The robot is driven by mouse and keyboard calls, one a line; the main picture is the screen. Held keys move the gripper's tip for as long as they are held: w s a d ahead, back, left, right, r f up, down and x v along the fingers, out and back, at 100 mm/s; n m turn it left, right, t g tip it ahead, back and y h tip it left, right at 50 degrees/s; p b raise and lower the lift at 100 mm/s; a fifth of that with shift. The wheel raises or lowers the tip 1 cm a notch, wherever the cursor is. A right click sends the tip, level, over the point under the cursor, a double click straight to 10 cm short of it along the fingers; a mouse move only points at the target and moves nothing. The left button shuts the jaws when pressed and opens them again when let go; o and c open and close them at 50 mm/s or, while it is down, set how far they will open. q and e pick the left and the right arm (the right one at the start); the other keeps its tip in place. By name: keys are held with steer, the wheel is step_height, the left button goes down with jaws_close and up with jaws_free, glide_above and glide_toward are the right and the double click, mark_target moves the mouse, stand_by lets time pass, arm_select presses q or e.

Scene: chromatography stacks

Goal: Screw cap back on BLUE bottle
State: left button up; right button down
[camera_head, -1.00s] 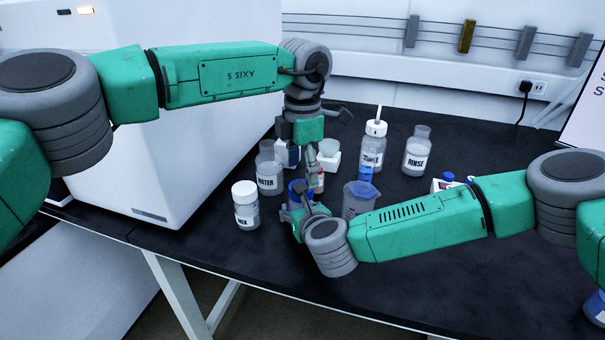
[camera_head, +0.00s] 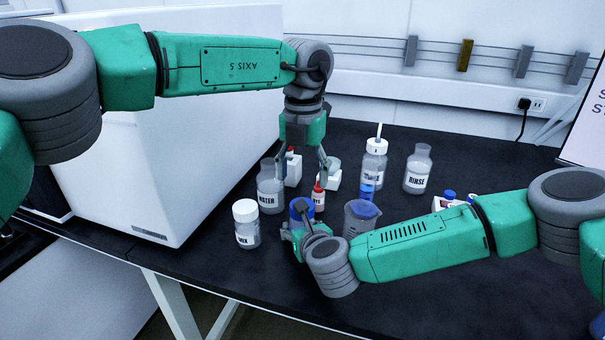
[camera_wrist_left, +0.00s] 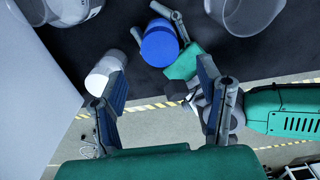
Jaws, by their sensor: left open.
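The blue bottle, capped in blue (camera_head: 301,207), stands near the table's front; its body is mostly hidden by my right gripper. From above it shows as a round blue top in the left wrist view (camera_wrist_left: 160,46). My right gripper (camera_head: 297,226) has its fingers at opposite sides of it and appears closed around it. My left gripper (camera_head: 314,168) points down, behind and above the bottle in the head view. In the left wrist view its fingers (camera_wrist_left: 161,97) are spread with nothing between them. The blue top lies beyond the fingertips there.
A white-capped bottle (camera_head: 246,226) and a WATER bottle (camera_head: 271,190) stand left. A red-topped bottle (camera_head: 318,196) is behind. A beaker (camera_head: 359,219) stands close to the right, with a wash bottle (camera_head: 375,158) and a RINSE bottle (camera_head: 418,170) farther back. A large white machine (camera_head: 180,120) bounds the left.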

mark_target(302, 224)
arm_select(q)
steer(key=shift+f, duration=4.05)
steer(key=c, duration=1.2)
steer(key=m, duration=0.4)
steer(key=shift+m, duration=0.4)
steer(key=o, duration=1.3)
steer(key=shift+r, duration=0.1)
